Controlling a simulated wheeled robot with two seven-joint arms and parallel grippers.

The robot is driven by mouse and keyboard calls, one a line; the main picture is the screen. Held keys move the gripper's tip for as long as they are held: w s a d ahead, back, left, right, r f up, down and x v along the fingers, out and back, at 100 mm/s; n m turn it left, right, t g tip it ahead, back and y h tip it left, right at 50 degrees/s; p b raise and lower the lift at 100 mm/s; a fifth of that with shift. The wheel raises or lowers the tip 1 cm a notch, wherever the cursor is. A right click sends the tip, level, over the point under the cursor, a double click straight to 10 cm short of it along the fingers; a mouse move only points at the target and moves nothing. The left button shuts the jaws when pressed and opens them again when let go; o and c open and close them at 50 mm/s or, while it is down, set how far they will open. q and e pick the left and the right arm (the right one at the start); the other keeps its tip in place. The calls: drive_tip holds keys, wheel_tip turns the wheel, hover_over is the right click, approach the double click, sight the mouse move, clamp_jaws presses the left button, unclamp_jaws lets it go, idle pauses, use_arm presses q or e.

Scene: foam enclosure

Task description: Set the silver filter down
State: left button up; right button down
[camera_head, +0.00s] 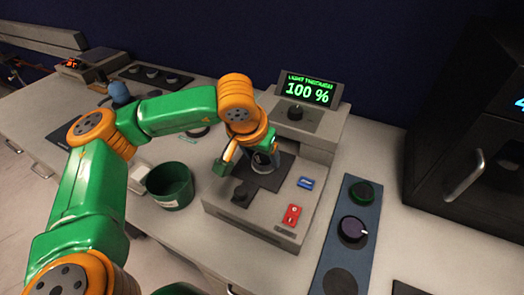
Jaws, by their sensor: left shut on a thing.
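My left gripper (247,158) is low over the grey bench device (262,218), shut on what looks like the silver filter (262,163), a small round piece with a bright rim. The filter is at the device's dark plate (270,180); the gripper partly hides it, and I cannot tell whether it touches the plate. A blue-grey tray (328,252) to the right of the device holds a green-rimmed disc (362,191) and a dark disc with a white mark (353,228). The tray's nearest round spot (340,283) looks empty. My right gripper is out of view.
A display (308,90) reading 100 % stands behind the device. A green pot (170,185) is to its left, close to my forearm. A black cabinet with a handle (466,178) bounds the right side. Bare worktop shows right of the tray.

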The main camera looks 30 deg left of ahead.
use_arm(q)
drive_tip(key=shift+f, duration=0.15)
drive_tip(key=shift+f+b, duration=0.15)
drive_tip(key=shift+b, duration=0.2)
drive_tip(key=o, duration=1.4)
drive_tip(key=shift+c, duration=0.2)
drive_tip(key=shift+r, duration=0.2)
drive_tip(key=shift+r, duration=0.3)
drive_tip(key=v, duration=1.1)
drive_tip(key=shift+s+r+b, duration=0.25)
drive_tip(key=shift+s+b, duration=0.05)
drive_tip(key=shift+b, duration=0.05)
